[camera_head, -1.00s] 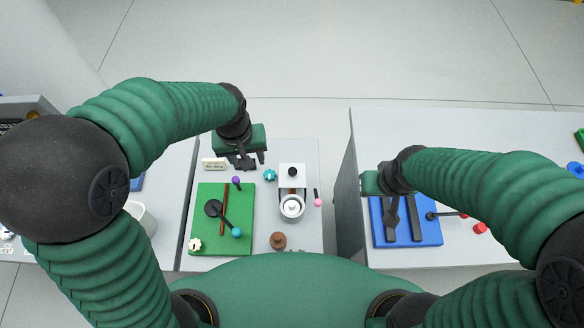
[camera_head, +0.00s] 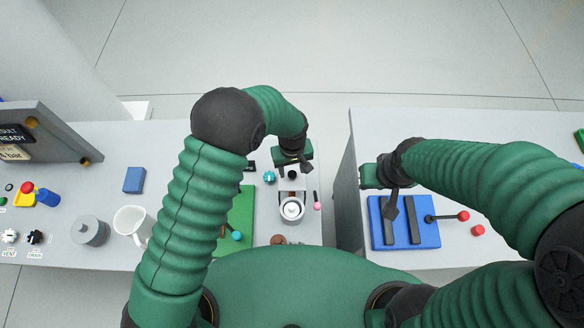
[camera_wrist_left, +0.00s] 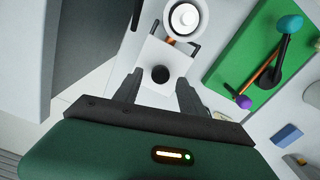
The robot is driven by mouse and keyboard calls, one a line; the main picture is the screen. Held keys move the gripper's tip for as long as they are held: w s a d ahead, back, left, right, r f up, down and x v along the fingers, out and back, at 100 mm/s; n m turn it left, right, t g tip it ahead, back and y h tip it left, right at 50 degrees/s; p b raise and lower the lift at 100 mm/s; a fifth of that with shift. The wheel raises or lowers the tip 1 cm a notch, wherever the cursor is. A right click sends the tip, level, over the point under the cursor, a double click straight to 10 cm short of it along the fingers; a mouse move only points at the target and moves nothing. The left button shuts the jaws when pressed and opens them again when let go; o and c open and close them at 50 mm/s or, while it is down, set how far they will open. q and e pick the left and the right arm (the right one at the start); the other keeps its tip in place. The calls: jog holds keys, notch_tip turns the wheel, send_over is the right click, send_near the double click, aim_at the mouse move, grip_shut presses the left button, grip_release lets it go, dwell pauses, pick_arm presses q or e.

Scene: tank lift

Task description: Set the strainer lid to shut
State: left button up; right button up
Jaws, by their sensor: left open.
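The strainer is a round pale cup (camera_head: 291,209) with a white round part inside. Its lid looks like the white square plate (camera_wrist_left: 178,55) just behind the cup, with a black knob (camera_wrist_left: 160,74) on it; the plate appears swung back off the cup. My left gripper (camera_head: 293,162) is open above the plate's far part. In the left wrist view its two fingers (camera_wrist_left: 157,90) stand apart on either side of the knob, not visibly touching it. My right gripper (camera_head: 391,206) hangs over the blue board at the right; its jaw opening is unclear.
A green board (camera_head: 241,222) with a lever lies left of the strainer, partly behind my left arm. A brown knob (camera_head: 278,239) is in front.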

pick_arm(q)
jog(key=shift+s+d+f, duration=0.2)
jog(key=shift+s+f, duration=0.1)
jog(key=shift+f, duration=0.45)
jog(key=shift+w+a, duration=0.15)
jog(key=shift+a, duration=0.05)
jog(key=c, duration=0.7)
grip_shut()
jog(key=shift+d, duration=0.15)
